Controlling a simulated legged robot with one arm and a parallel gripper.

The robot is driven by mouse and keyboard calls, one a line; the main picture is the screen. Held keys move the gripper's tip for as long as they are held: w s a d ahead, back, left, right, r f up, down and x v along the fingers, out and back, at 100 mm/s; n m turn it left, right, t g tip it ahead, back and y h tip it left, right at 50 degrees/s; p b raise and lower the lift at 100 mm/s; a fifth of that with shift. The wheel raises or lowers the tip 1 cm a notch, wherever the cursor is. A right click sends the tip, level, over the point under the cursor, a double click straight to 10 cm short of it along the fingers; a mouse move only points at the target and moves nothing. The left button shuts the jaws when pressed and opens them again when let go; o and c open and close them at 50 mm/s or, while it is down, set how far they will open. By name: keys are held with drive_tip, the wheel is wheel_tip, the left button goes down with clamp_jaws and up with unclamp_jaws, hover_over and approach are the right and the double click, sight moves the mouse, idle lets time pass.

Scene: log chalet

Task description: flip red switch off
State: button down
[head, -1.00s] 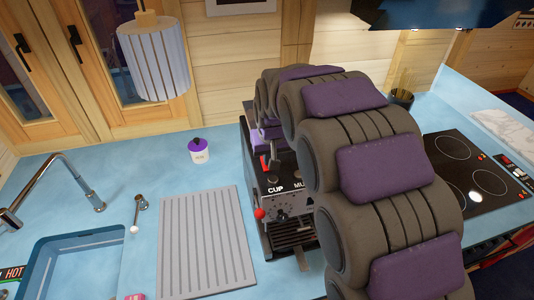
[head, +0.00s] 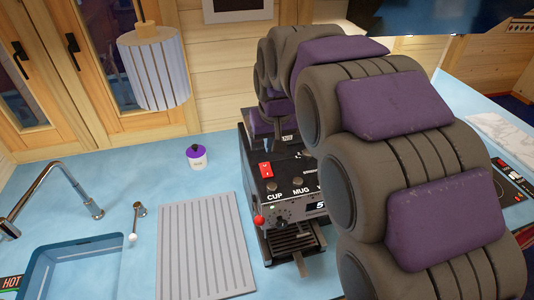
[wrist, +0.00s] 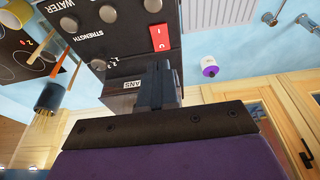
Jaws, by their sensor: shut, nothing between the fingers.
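The red switch (head: 266,170) is a rocker on the dark top panel of the coffee machine (head: 290,205), behind the CUP button. It also shows in the wrist view (wrist: 159,38), with white marks on its face; I cannot tell which side is pressed. My gripper (head: 284,136) is behind the switch and a little to its right in the head view, partly hidden by my arm. In the wrist view my gripper (wrist: 153,66) is shut and empty, its tips pointing toward the switch with a small gap between.
A purple-lidded white jar (head: 196,157) stands left of the machine. A ridged grey drainboard (head: 205,245) and a sink (head: 70,265) are farther left. A striped lamp (head: 153,68) hangs above. A utensil holder (wrist: 53,97) and hob (wrist: 18,50) lie on the machine's other side.

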drive_tip(key=shift+v, duration=1.25)
drive_tip(key=shift+s, duration=0.1)
drive_tip(key=w+d+r+n+g+y+p, duration=0.1)
drive_tip(key=w+n, duration=0.5)
drive_tip(key=n, duration=1.2)
drive_tip(key=shift+d+g+y+p, duration=0.75)
drive_tip(key=shift+g+p, duration=0.35)
drive_tip(key=shift+p, duration=0.45)
drive_tip(key=shift+a+r, duration=0.1)
